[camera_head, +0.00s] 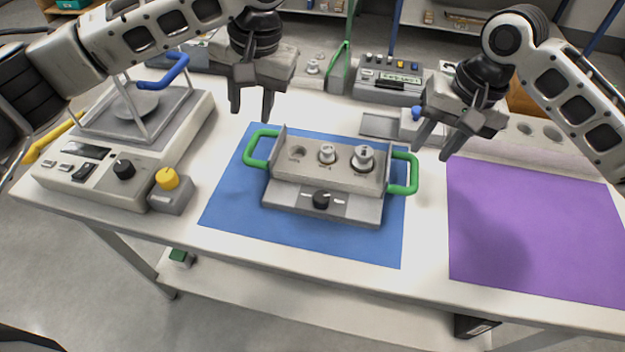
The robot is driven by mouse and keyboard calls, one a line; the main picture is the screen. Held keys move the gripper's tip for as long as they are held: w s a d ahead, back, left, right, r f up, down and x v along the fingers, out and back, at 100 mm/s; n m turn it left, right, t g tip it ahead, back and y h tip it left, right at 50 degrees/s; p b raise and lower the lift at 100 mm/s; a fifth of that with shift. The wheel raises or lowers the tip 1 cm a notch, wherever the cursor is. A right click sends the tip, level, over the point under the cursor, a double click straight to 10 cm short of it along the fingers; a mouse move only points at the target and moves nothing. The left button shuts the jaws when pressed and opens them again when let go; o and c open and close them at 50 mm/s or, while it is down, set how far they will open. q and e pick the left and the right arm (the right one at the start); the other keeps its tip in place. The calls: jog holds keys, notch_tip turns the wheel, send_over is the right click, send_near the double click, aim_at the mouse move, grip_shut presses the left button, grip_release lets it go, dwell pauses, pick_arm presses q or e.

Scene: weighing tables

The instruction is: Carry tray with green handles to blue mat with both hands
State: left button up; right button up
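The grey tray (285,197) with green handles rests on the blue mat (352,248). It has a black knob at its front and two metal weights standing in its top, beside an empty hole. Its left handle (259,134) and right handle (413,174) are both free of any gripper. My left gripper (251,110) is open and empty, above and just behind the left handle. My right gripper (431,148) is open and empty, above and to the right of the right handle. Neither appears to touch the tray.
A balance (103,190) with a glass-sided frame stands at the left, next to a yellow-knobbed box (172,198). A purple mat (535,235) lies bare at the right. A control box with coloured buttons (388,80) stands behind. White table shows between the mats.

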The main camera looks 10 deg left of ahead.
jog(key=r, duration=0.2)
jog(key=d+r, duration=0.1)
jog(key=r, duration=0.1)
dwell(0.5)
